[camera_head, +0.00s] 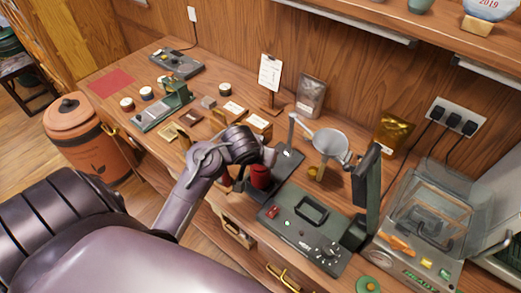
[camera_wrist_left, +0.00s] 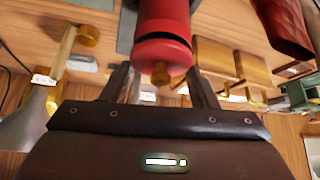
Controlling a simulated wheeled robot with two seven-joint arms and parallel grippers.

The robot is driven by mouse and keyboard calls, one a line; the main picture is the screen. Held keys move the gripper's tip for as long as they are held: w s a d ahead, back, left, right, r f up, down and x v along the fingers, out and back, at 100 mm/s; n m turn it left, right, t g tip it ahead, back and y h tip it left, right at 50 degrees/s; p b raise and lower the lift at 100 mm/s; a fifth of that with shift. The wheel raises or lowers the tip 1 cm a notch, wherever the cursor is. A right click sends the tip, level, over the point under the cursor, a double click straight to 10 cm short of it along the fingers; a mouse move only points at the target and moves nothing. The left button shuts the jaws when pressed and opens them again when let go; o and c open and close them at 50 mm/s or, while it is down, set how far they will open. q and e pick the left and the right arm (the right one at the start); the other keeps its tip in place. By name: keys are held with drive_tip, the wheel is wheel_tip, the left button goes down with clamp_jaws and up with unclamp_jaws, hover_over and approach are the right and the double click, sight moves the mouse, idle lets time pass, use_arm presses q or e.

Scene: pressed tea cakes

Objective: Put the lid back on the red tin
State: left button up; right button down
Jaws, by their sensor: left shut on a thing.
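The red tin (camera_head: 260,178) stands upright on the worktop, close under the end of my left arm. In the left wrist view the red tin (camera_wrist_left: 165,12) comes down from the top edge. Its red lid (camera_wrist_left: 163,47) with a brass knob (camera_wrist_left: 160,73) is at the tin's end nearest my gripper, and a thin dark line runs between them. I cannot tell whether the lid is fully seated. My left gripper (camera_wrist_left: 163,84) is shut on the lid, one finger on each side. In the head view the arm's end partly hides this area. My right gripper is not in view.
A dark machine (camera_head: 305,225) with an upright panel stands right of the tin. A pan-like strainer (camera_head: 328,142) is behind it. Small boxes (camera_head: 232,109) and a green press (camera_head: 176,92) are to the left. A clear-covered machine (camera_head: 435,205) fills the right.

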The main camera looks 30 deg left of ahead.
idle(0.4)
use_arm(q)
drive_tip(key=o, duration=1.5)
wheel_tip(320, 180, up, 5)
drive_tip(key=p, duration=0.5)
drive_tip(key=shift+r+p, duration=0.55)
drive_tip(key=shift+r, duration=0.45)
clamp_jaws()
